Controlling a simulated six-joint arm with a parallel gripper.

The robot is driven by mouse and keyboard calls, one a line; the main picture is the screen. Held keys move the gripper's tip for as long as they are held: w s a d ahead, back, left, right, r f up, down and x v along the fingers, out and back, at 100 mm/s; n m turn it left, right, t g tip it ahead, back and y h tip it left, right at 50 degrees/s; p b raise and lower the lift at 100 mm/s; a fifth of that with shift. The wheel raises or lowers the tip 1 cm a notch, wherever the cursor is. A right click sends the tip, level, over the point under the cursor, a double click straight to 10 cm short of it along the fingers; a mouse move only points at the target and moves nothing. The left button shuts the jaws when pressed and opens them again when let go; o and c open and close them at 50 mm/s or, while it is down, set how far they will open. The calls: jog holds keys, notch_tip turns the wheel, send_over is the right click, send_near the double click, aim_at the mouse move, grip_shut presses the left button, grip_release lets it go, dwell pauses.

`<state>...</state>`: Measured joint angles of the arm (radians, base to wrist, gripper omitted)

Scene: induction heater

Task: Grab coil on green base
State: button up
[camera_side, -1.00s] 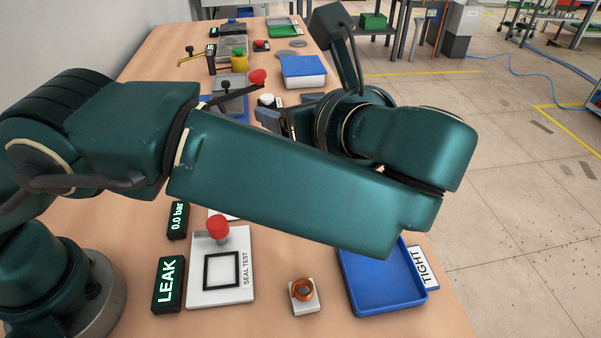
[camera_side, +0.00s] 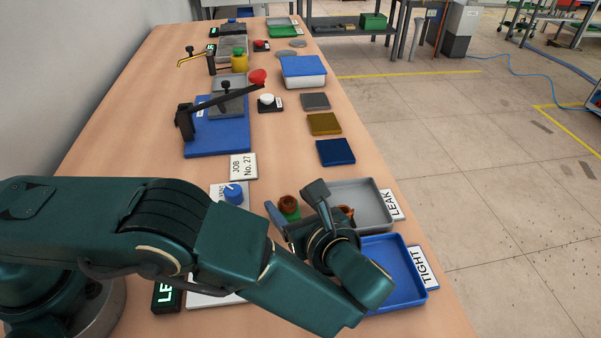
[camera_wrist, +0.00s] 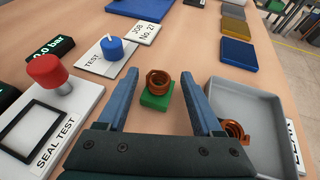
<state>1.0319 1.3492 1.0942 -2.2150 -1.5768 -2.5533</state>
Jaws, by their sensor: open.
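A copper coil (camera_wrist: 157,80) sits on a green base (camera_wrist: 155,98) on the wooden table, ahead of my gripper. In the side view the coil (camera_side: 288,202) stands just to the left of my gripper's body, and the green base shows only partly. My gripper (camera_wrist: 160,75) is open and empty. In the wrist view its two blue-grey fingers lie on either side of the coil and base, with space on both sides. I cannot tell from these views how far above the table the fingertips are.
Another copper coil (camera_wrist: 235,131) lies in the grey LEAK tray (camera_wrist: 265,95), close to the right finger. The blue TIGHT tray (camera_side: 410,290) is beside it. A blue knob (camera_wrist: 112,47) and a red button (camera_wrist: 48,72) stand to the left.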

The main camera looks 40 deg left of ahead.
aim_at(286, 198)
jog(key=shift+x, duration=2.1)
jog(key=shift+c, duration=0.4)
grip_shut()
jog(key=shift+r, duration=0.1)
